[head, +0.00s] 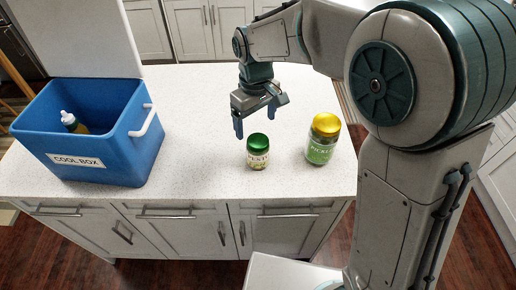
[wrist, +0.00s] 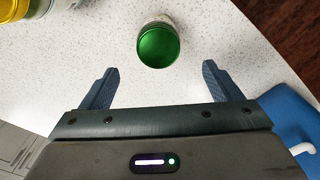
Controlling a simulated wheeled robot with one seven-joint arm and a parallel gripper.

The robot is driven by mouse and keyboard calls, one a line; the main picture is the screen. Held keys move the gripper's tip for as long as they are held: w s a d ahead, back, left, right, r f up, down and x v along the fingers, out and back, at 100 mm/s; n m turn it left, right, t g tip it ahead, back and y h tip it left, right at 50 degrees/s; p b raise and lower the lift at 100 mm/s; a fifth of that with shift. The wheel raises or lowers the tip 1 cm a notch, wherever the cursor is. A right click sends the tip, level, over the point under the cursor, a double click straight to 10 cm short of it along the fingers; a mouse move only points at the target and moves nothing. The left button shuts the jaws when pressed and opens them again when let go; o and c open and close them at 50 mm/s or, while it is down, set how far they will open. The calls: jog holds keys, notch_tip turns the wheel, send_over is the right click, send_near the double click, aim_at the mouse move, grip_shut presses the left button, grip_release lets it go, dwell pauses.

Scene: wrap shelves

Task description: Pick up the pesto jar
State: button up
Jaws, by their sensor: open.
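The pesto jar (head: 258,155) is a small glass jar with a green lid and a label, standing upright near the front edge of the white speckled counter. In the wrist view its green lid (wrist: 158,46) shows from above, beyond and between my two fingertips. My gripper (head: 255,122) is open and empty above the counter, behind the jar in the head view. Its blue fingers also show in the wrist view (wrist: 160,72), apart from the jar.
A taller pickles jar (head: 322,141) with a yellow lid stands to the right of the pesto jar. A blue open cool box (head: 130,148) stands at the left with a white-capped bottle (head: 72,123) inside. The counter (head: 195,130) between the box and the pesto jar is clear.

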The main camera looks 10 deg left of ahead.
aim_at(257, 140)
notch_tip(257, 140, down, 6)
jog(key=shift+r+p, duration=0.1)
jog(key=shift+p, duration=0.25)
jog(key=shift+s+d+f+p, duration=0.15)
jog(key=shift+f+p, duration=0.3)
jog(key=shift+f, duration=1)
jog(key=shift+w+d+f+p, duration=0.1)
jog(key=shift+f+p, duration=0.3)
jog(key=shift+f, duration=1)
jog(key=c, duration=1.3)
jog(key=shift+c, duration=0.2)
jog(key=shift+r, duration=0.1)
